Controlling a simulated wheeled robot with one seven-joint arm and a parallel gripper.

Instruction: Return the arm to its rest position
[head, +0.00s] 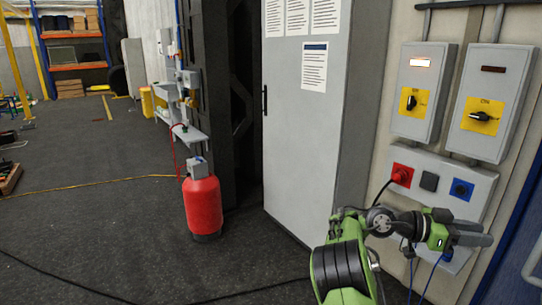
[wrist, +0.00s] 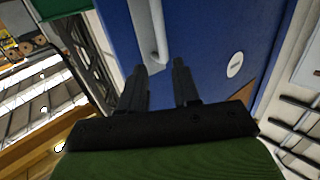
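My gripper (head: 486,232) is at the lower right of the head view, in front of the wall below the switch boxes. My green and black arm (head: 341,268) reaches up to it from the bottom edge, bent at the joint. In the wrist view the two dark fingers of my gripper (wrist: 160,68) stand apart with a clear gap and nothing held between them. Beyond the fingertips is a blue door (wrist: 205,40) with a pale grey handle (wrist: 147,28). The handle looks farther away than the fingers.
Two grey switch boxes (head: 423,92) (head: 497,101) and a socket panel (head: 430,182) are on the wall close to my gripper. A grey cabinet (head: 300,130) stands left of my arm. A red cylinder (head: 203,207) stands on the floor. The floor at left is largely open, with cables.

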